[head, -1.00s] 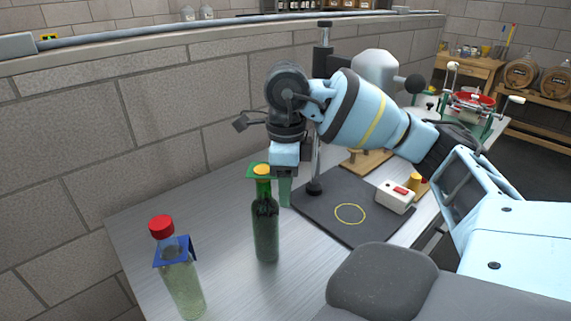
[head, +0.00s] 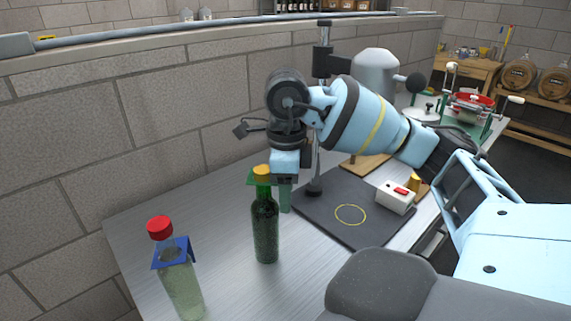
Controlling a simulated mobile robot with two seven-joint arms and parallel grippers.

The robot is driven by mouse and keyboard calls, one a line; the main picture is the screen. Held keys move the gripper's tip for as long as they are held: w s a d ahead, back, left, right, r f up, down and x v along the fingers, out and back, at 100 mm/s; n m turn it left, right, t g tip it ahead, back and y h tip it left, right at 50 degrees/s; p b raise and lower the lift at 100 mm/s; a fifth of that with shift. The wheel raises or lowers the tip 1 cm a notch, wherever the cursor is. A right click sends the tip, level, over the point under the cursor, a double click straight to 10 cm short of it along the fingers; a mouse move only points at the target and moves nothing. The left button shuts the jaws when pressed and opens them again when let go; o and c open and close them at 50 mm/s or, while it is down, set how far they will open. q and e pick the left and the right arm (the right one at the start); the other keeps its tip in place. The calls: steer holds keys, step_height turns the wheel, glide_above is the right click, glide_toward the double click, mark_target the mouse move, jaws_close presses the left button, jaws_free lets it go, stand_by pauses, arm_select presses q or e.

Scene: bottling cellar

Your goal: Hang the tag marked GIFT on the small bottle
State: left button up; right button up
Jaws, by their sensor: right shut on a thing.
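A dark green bottle with a yellow cap (head: 265,225) stands upright on the steel table. My right gripper (head: 276,178) is just behind its neck, pointing down, and is shut on a green tag (head: 251,178). The tag is at the neck just below the cap and appears to be around it; its far side is hidden. No lettering is readable, so I cannot tell whether it says GIFT. A clear bottle with a red cap (head: 182,288) stands at the front left with a blue tag (head: 173,252) around its neck. My left gripper is not in view.
A pale green shape (head: 285,196) shows behind the dark bottle, partly hidden. A dark mat with a yellow ring (head: 335,233) lies to the right, with a white box with a red switch (head: 395,198) on it. Bare table (head: 225,240) lies between the two bottles.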

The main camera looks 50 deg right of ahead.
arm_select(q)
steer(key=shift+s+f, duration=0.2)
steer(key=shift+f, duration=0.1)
arm_select(e)
steer(key=shift+f, duration=0.7)
steer(key=o, duration=0.7)
stand_by(0.5)
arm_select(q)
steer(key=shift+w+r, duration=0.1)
arm_select(e)
steer(key=shift+r, duration=0.2)
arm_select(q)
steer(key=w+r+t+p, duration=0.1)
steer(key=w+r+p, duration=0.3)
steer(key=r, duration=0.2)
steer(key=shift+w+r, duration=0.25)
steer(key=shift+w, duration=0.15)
arm_select(e)
steer(key=shift+r, duration=3.85)
